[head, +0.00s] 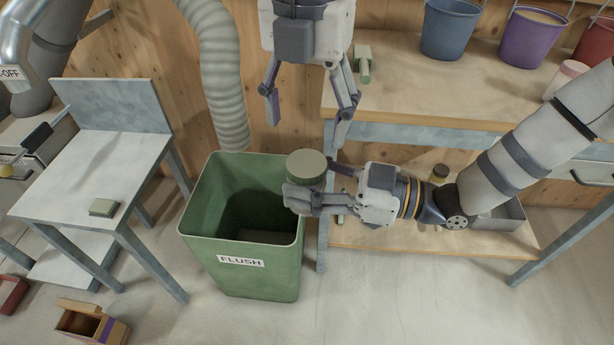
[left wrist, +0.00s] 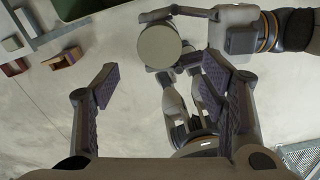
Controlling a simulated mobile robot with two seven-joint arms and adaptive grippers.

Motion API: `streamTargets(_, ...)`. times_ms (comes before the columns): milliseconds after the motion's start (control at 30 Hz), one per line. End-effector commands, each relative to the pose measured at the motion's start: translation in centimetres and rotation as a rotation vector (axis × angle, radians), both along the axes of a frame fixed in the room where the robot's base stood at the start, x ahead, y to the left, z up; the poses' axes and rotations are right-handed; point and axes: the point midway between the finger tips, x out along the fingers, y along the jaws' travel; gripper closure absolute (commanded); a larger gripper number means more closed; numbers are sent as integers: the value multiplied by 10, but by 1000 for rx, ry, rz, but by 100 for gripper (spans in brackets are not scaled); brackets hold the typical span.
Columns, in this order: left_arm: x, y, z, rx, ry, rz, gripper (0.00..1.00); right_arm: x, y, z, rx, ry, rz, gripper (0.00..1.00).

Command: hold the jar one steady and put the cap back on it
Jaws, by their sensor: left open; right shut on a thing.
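A round olive-green piece with a flat top (head: 306,166) is held upright in my right gripper (head: 310,190), beside the green bin's right rim. Its round top also shows in the left wrist view (left wrist: 159,46). It looks like the cap on the jar, but the fingers hide most of what is below, so I cannot tell whether jar and cap are both there. My left gripper (head: 306,132) is open and empty, pointing down above the round top. In the left wrist view, its two pads (left wrist: 165,97) are wide apart, with the round top beyond them.
The green bin (head: 241,270) labelled FLUSH stands left of my right gripper. Behind is a wooden bench (head: 425,95) with buckets (head: 450,28) and a pink-lidded white jar (head: 566,80).

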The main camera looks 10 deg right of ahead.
Motion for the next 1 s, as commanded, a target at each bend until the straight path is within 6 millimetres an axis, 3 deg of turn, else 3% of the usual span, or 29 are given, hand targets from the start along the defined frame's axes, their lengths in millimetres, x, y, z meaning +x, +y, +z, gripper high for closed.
streamTargets(167, 1, 0, 7, -4, -6, 229, 35, 0, 0, 0, 1, 0, 0, 100)
streamTargets(500, 1, 0, 4, -4, -5, 242, 35, 0, 0, 0, 1, 0, 0, 100)
streamTargets(1000, 1, 1, -67, -3, -4, 241, 35, 0, 0, 0, 1, 0, 0, 100)
